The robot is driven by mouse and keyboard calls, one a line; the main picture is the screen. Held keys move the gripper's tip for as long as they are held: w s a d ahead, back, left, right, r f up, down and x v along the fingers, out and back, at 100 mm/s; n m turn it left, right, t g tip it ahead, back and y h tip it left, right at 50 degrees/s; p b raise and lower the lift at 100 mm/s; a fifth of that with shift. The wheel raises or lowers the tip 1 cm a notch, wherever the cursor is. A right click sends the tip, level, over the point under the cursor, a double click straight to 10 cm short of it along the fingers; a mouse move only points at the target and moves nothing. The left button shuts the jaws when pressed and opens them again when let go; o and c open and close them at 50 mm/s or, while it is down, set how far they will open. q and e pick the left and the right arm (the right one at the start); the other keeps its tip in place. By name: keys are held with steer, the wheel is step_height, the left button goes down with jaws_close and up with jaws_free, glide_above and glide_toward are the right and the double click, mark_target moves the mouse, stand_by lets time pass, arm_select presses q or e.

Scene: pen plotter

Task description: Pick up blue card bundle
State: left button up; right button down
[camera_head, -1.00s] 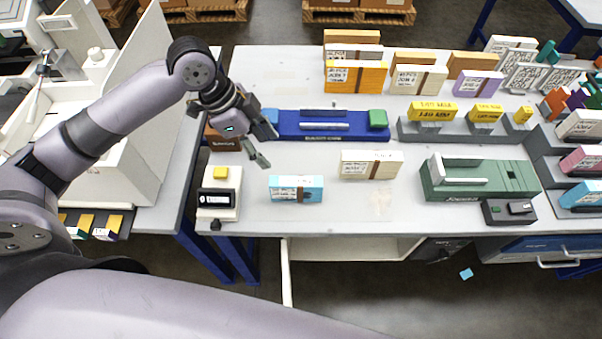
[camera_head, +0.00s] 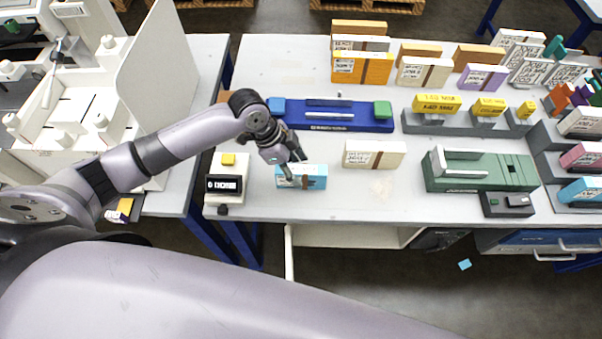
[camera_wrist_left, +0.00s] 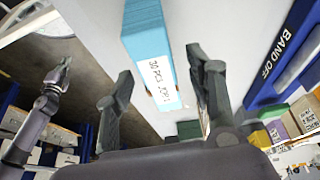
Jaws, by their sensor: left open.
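The blue card bundle (camera_head: 316,178) is light blue with a white label and a brown band. It stands on the front left part of the table. My left gripper (camera_head: 293,170) is over its left part and hides some of it. In the left wrist view the bundle (camera_wrist_left: 148,45) appears between the two spread fingers of my left gripper (camera_wrist_left: 160,82), with gaps on both sides. Whether the fingers reach down around it is unclear. My right gripper (camera_wrist_left: 60,76) shows small at the left of that view, away from the bundle; its jaws are too small to read.
A white device with a yellow button (camera_head: 228,160) stands left of the bundle. A blue banding block (camera_head: 350,123) lies behind it. A cream bundle (camera_head: 362,157) stands to the right, then a green device (camera_head: 478,178). Table between bundle and front edge is clear.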

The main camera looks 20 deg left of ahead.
arm_select(q)
steer(key=x, duration=0.3)
steer(key=shift+d, duration=0.15)
steer(key=shift+f, duration=0.25)
stand_by(0.6)
steer(key=shift+c, duration=0.6)
jaws_close()
